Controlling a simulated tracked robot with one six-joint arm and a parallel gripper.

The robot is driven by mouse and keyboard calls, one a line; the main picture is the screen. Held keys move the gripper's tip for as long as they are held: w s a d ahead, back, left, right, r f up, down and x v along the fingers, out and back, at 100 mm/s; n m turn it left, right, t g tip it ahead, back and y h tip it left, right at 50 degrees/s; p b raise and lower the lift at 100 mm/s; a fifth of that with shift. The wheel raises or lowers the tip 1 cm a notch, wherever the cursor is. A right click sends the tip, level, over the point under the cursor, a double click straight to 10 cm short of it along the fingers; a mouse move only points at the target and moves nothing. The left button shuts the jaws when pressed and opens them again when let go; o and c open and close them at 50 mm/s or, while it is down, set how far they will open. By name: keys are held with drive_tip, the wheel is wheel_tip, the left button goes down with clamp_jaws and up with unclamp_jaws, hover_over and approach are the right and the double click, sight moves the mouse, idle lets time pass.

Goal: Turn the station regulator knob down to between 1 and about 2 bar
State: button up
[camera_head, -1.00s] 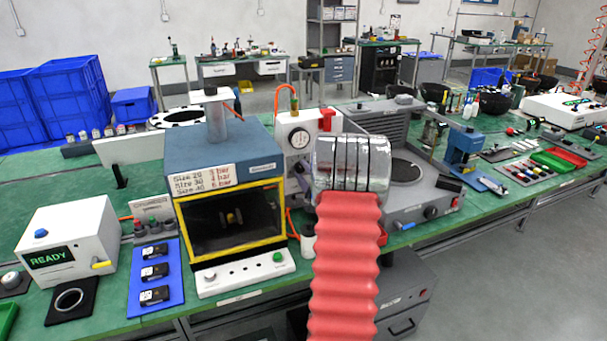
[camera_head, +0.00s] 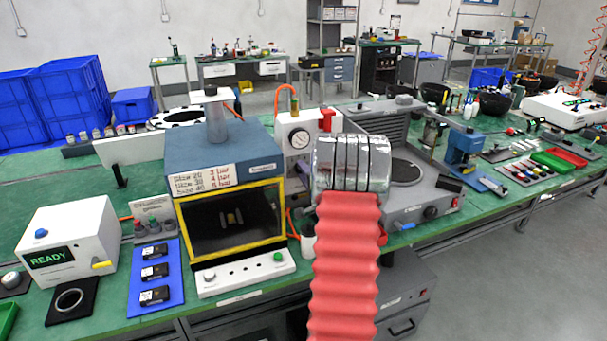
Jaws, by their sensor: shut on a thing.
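The white station panel (camera_head: 294,160) stands just right of the blue-topped, yellow-framed chamber (camera_head: 220,165). A round pressure gauge (camera_head: 299,139) is on its upper front; its needle is too small to read. My silver wrist and red ribbed arm cover the panel's right and lower part. The regulator knob cannot be made out; it may be behind my wrist. My gripper's fingers are hidden on the far side of the wrist, so their hold does not show. A label (camera_head: 203,181) on the chamber lists sizes with bar values.
A red lever part (camera_head: 327,120) sits on top of the panel, close behind my wrist. A grey machine (camera_head: 425,203) stands close on the right. A READY box (camera_head: 68,240) and blue mat (camera_head: 143,296) lie at the left.

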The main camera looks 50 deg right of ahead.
drive_tip(key=shift+w+a+f, duration=0.1)
drive_tip(key=shift+a+f, duration=0.15)
drive_tip(key=o, duration=0.7)
drive_tip(key=shift+c, duration=0.2)
drive_tip(key=o, duration=0.4)
drive_tip(key=shift+d+r, duration=0.1)
drive_tip(key=shift+d, duration=0.05)
drive_tip(key=v, duration=1.4)
